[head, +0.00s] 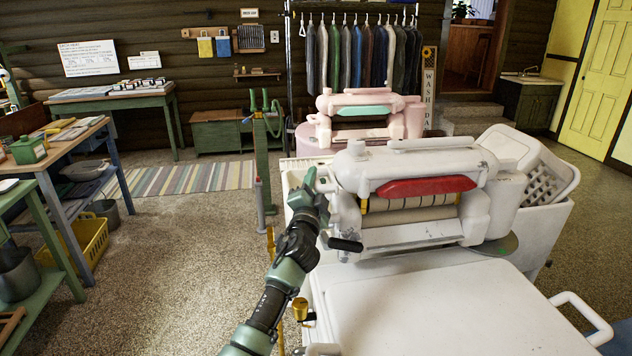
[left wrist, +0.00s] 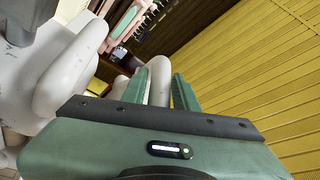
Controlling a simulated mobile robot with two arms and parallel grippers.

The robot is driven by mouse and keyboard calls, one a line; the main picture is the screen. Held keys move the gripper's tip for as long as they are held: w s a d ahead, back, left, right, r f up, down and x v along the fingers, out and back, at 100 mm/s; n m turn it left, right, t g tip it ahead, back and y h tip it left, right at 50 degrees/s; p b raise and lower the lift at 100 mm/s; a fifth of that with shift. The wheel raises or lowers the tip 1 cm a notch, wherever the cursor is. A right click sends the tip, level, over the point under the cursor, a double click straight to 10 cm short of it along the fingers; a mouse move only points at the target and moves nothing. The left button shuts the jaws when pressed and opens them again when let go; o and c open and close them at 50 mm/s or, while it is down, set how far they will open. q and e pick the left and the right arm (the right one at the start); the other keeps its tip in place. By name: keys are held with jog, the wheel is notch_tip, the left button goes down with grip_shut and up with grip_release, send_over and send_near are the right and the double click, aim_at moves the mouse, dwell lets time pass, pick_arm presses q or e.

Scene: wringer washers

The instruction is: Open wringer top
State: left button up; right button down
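The white wringer (head: 355,170) sits on the near washer in the head view. Its top bears a red bar (head: 425,187) and a long raised handle (head: 440,144). The top appears closed over the pale rollers (head: 408,217). My left gripper (head: 309,182) is at the wringer's left end, pointing away from me. In the left wrist view its two green fingers (left wrist: 158,88) are apart, with a white rounded part (left wrist: 158,70) showing between or just beyond them. I cannot tell whether they touch it. My right gripper is not in view.
The near washer's white lid (head: 430,310) fills the lower right. A white basket (head: 545,175) stands behind it. A pink wringer (head: 365,107) is further back. Green tables (head: 115,100) line the left. The speckled floor (head: 180,250) between is open.

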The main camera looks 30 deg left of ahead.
pick_arm(q)
grip_shut()
jog(key=shift+f, duration=0.1)
dwell(1.1)
